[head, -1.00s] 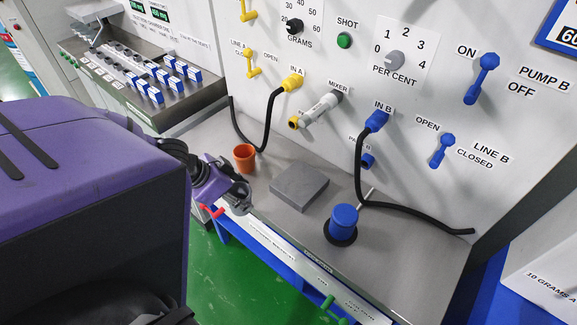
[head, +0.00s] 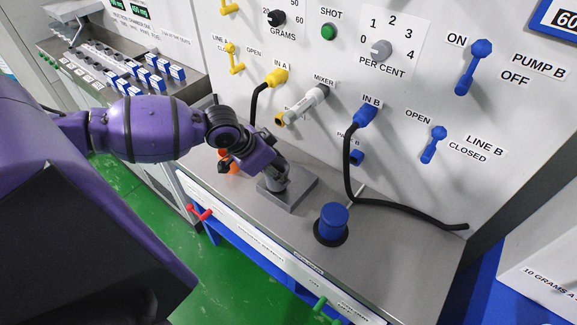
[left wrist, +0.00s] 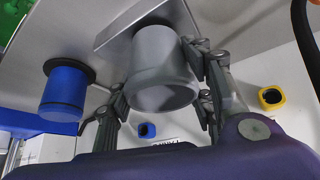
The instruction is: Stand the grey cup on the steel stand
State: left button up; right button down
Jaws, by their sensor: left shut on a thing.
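In the head view my left gripper (head: 273,178) is over the left part of the steel stand (head: 303,190), a flat grey block on the bench. The cup is mostly hidden there by the gripper. In the left wrist view the cup's far end overlaps the stand (left wrist: 118,22). I cannot tell whether it touches. My right gripper is not in view.
A blue cylinder (head: 332,222) on a dark round base stands right of the stand. An orange cup (head: 228,164) is partly hidden behind my left arm. A black hose (head: 400,208) runs along the bench's back. The bench (head: 390,265) at front right is clear.

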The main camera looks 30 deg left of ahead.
aim_at(285, 165)
pick_arm(q)
jog(key=w, duration=0.1)
jog(key=w+d, duration=0.1)
jog(key=w, duration=0.1)
jog(key=shift+w+d, duration=0.25)
jog(key=shift+d, duration=0.05)
jog(key=shift+f, duration=0.15)
jog(key=shift+s+f, duration=0.15)
jog(key=shift+f, duration=0.1)
jog(key=o, duration=1.2)
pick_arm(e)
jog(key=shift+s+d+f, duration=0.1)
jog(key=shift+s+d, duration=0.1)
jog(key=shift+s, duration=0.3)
